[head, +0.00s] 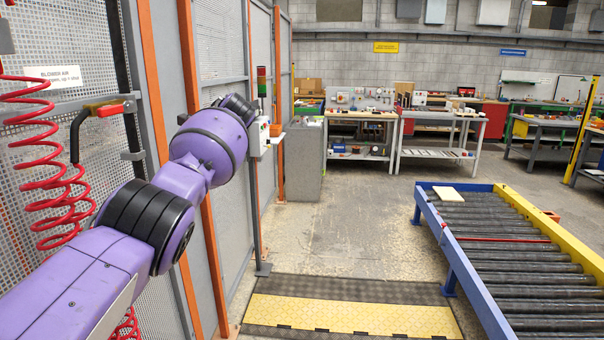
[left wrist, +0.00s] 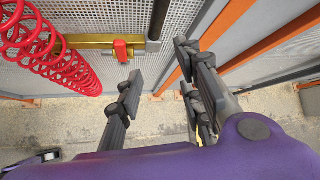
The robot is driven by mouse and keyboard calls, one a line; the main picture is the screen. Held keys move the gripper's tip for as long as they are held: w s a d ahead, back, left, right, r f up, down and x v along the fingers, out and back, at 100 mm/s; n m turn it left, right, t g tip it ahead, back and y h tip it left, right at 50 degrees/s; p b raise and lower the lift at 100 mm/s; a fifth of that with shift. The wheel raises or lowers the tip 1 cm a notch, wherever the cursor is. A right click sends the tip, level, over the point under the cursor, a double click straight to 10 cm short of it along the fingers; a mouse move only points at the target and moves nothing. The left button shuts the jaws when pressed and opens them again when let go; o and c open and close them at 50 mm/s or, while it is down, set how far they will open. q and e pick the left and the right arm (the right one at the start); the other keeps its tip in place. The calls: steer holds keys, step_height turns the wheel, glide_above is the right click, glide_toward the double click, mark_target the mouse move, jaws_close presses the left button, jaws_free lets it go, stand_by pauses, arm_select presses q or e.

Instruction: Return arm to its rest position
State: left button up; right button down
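My left arm, purple with black joint rings, reaches in from the left in the head view, alongside the mesh fence. Its gripper is hidden behind the arm's far end there. In the left wrist view my left gripper (left wrist: 160,72) has its two dark fingers spread wide apart with nothing between them. Mesh panel and bare floor show behind the fingers. A flat cream board (head: 447,194) lies on the far left end of the roller conveyor (head: 535,268), well away from my left arm.
The mesh fence (head: 222,45) with orange posts stands close beside my left arm. A red coiled hose (head: 45,165) hangs there, also in the left wrist view (left wrist: 45,50), near a red-handled valve (head: 110,108). A yellow-and-black floor mat (head: 350,315) lies ahead; the floor beyond is clear.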

arm_select(q)
steer(key=w+d+r+n+t+h, duration=0.1)
steer(key=w+d+r+n+t, duration=0.15)
steer(key=w+d+t, duration=0.35)
steer(key=w+d+f+n+t+h, duration=0.1)
steer(key=w+d+f+t+h, duration=0.15)
steer(key=d+f, duration=0.4)
steer(key=s+d+f+n+t+h+p, duration=0.1)
steer(key=s+d+f+n+h, duration=0.25)
steer(key=f, duration=0.65)
steer(key=s+d+f+t+h, duration=0.15)
steer(key=s+d+f, duration=0.25)
steer(key=s+f, duration=0.5)
steer(key=s+a+f+n+g, duration=0.1)
steer(key=s+f, duration=0.8)
steer(key=s, duration=0.9)
steer(key=s+a+f+n+g+p, duration=0.1)
steer(key=s+f+n, duration=0.4)
steer(key=s+f, duration=0.5)
steer(key=s+a+f+n+g, duration=0.3)
steer(key=s+f, duration=0.6)
steer(key=s, duration=1.8)
steer(key=shift+a+f+p, duration=0.2)
steer(key=shift+a+p, duration=0.2)
steer(key=shift+a, duration=0.3)
arm_select(e)
steer(key=r, duration=0.1)
steer(key=w+a+r, duration=0.1)
steer(key=shift+r, duration=0.35)
